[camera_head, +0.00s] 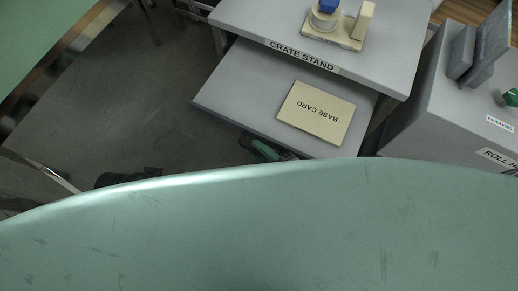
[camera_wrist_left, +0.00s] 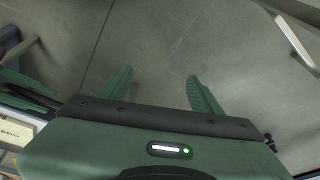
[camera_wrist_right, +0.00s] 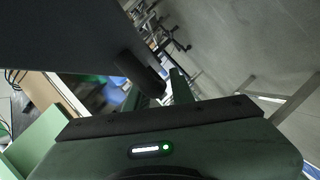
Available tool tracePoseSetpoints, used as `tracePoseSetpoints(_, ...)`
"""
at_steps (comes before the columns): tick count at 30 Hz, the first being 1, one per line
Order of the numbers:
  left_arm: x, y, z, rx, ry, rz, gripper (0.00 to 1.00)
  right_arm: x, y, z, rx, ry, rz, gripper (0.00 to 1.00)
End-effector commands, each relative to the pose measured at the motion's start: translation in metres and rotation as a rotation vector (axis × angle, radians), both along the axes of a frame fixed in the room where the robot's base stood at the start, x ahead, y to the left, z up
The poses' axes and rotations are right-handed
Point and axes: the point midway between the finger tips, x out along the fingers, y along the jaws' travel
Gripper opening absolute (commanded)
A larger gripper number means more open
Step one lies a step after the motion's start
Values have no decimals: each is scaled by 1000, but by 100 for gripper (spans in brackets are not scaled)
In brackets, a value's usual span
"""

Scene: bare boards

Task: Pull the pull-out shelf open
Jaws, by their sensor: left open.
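The grey pull-out shelf (camera_head: 235,98) stands well out from under the top of the crate stand (camera_head: 250,20) in the head view. A cream base card (camera_head: 316,113) lies on it. My right gripper (camera_head: 262,149) is at the shelf's front edge, partly hidden below it. In the right wrist view, the dark shelf front (camera_wrist_right: 75,35) and its black handle (camera_wrist_right: 138,73) are right at my right gripper's fingers (camera_wrist_right: 158,88). The handle hides part of one finger, so the grip is unclear. My left gripper (camera_wrist_left: 160,88) is open and empty above the floor.
A blue-topped item (camera_head: 326,8) on a cream base stands on the crate stand. A grey cabinet (camera_head: 425,125) stands close on the right. A green-topped table (camera_head: 40,40) is at the upper left. Bare floor (camera_head: 130,100) lies left of the shelf.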

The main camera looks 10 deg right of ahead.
Motion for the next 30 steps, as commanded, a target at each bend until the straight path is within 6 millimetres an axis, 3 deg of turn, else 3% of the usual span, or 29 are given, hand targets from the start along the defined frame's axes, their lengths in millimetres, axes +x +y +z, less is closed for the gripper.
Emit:
tracePoseSetpoints(8, 2, -1, 3, -1, -8, 0, 65, -8, -6, 3, 0, 1, -1, 23)
tracePoseSetpoints(19, 10, -3, -40, -1, 20, -4, 65, -54, -40, 15, 0, 2, 0, 23)
tracePoseSetpoints(30, 11, -3, -47, 0, 22, -4, 65, -61, -45, 17, 0, -1, -1, 23)
